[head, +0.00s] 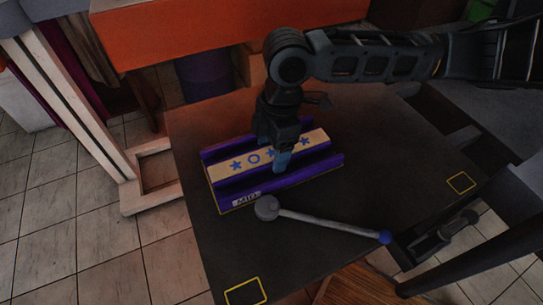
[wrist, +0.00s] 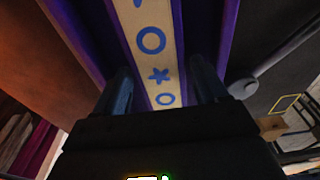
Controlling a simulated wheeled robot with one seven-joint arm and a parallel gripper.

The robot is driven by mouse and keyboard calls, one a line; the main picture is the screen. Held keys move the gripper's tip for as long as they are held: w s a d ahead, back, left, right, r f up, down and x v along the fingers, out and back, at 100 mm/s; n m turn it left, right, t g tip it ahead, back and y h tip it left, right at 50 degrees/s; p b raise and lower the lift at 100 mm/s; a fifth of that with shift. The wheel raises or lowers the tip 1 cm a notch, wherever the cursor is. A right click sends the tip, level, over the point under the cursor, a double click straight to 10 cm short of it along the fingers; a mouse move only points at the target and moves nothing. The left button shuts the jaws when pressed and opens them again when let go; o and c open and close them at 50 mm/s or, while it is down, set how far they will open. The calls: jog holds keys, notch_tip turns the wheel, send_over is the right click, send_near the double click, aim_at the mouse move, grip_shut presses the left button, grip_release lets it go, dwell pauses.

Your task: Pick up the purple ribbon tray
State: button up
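The purple ribbon tray (head: 318,167) lies on the dark table in the head view, with a cream ribbon strip (head: 228,168) bearing blue stars and rings along its middle. A white label (head: 246,199) is on its near left side. My gripper (head: 274,152) points down over the middle of the tray, one blue fingertip showing low at the strip's near side. In the wrist view, my gripper (wrist: 162,85) has its two fingers apart, one on each side of the strip. Whether the fingers touch the tray is unclear. The far fingertip is hidden in the head view.
A grey rod with a round head and a blue tip (head: 325,221) lies just in front of the tray. Yellow outlined squares mark the dark table (head: 200,240). An orange surface (head: 190,30) stands behind; a pale wooden frame (head: 120,150) is at left.

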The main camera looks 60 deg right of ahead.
jog(key=c, duration=1)
jog(key=shift+r, duration=0.1)
